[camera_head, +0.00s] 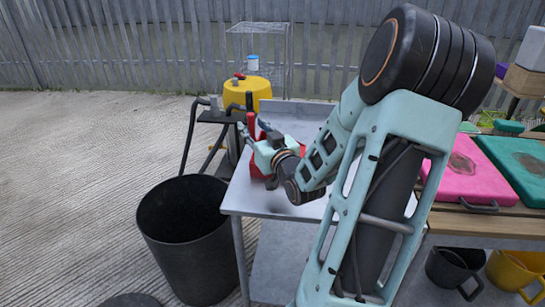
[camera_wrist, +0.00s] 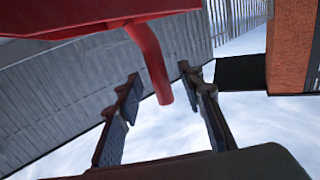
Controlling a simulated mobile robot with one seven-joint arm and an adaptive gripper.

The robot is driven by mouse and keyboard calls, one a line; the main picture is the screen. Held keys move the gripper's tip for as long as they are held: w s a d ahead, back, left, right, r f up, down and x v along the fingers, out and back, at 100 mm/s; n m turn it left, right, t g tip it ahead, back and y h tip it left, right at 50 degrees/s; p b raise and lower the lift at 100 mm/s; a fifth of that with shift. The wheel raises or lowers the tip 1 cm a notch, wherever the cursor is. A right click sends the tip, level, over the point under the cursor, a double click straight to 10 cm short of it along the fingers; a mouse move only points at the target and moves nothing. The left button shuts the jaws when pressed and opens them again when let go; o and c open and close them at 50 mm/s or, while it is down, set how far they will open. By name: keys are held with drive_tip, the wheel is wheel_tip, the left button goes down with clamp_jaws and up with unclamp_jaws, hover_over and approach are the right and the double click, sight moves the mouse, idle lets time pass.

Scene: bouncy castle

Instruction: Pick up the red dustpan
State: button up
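The red dustpan (camera_head: 257,168) is on the grey metal table, partly hidden behind my gripper and arm. Its red handle (camera_head: 250,116) rises above my gripper in the head view. In the wrist view the pan (camera_wrist: 80,17) fills the top left, and the handle (camera_wrist: 150,58) reaches down into the gap between my fingers. My gripper (camera_head: 257,132) is open, with one finger on each side of the handle. It also shows in the wrist view (camera_wrist: 159,75), with visible gaps between the handle and both fingers.
The metal table (camera_head: 300,120) has bare top behind my arm. A black bin (camera_head: 187,235) stands on the floor in front of its left side. A yellow container (camera_head: 247,90) and a wire cage (camera_head: 270,45) are behind. A pink board (camera_head: 462,170) and green board (camera_head: 520,165) lie at right.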

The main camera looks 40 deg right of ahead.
drive_tip(key=shift+x, duration=0.95)
clamp_jaws()
